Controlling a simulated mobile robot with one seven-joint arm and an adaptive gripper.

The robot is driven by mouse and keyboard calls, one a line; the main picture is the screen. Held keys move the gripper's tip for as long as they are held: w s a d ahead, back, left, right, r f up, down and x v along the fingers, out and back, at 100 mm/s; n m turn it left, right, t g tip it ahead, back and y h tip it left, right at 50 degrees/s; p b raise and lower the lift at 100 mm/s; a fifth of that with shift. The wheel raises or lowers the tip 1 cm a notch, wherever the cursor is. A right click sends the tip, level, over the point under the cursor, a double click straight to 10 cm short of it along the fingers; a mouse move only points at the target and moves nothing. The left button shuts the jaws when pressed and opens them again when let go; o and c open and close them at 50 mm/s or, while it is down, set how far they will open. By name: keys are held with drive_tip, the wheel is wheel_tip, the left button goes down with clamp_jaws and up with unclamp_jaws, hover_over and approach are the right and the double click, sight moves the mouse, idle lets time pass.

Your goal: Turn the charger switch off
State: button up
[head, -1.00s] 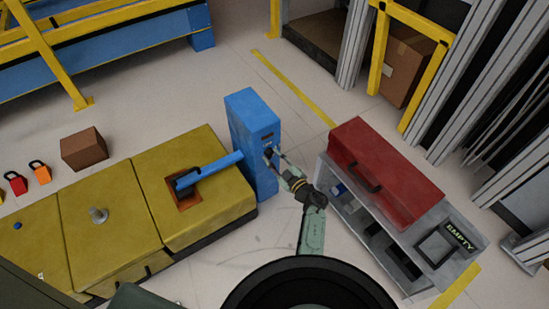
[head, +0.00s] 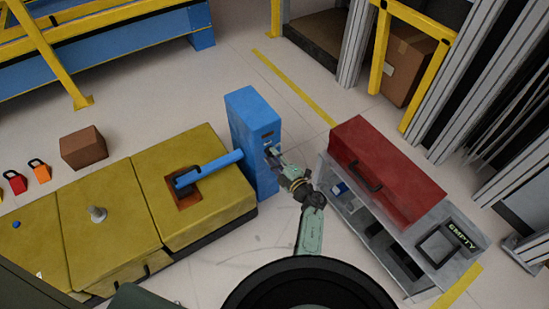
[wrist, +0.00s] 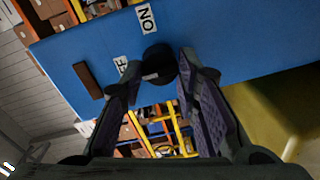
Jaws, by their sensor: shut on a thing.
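The charger is an upright blue box (head: 251,140). It also fills the upper part of the wrist view as a blue panel (wrist: 230,45). Its switch is a round black knob (wrist: 158,62) on that panel. A white ON label (wrist: 146,18) sits above the knob, and a second label (wrist: 122,64), partly hidden by a finger and ending in F, is to its left. My gripper (wrist: 159,76) has one finger on each side of the knob and is shut on it. In the head view my gripper (head: 276,157) reaches the box's right face.
A blue lever (head: 210,170) on a yellow cabinet (head: 225,205) is left of the box. A grey cart (head: 400,268) with a red toolbox (head: 385,170) stands close right of my arm. A dark slot (wrist: 88,80) is on the panel. Bare floor lies behind the box.

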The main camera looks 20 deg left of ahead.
idle(0.4)
drive_tip(key=o, duration=1.2)
drive_tip(key=shift+c, duration=0.2)
wheel_tip(320, 180, up, 10)
drive_tip(key=shift+r, duration=0.1)
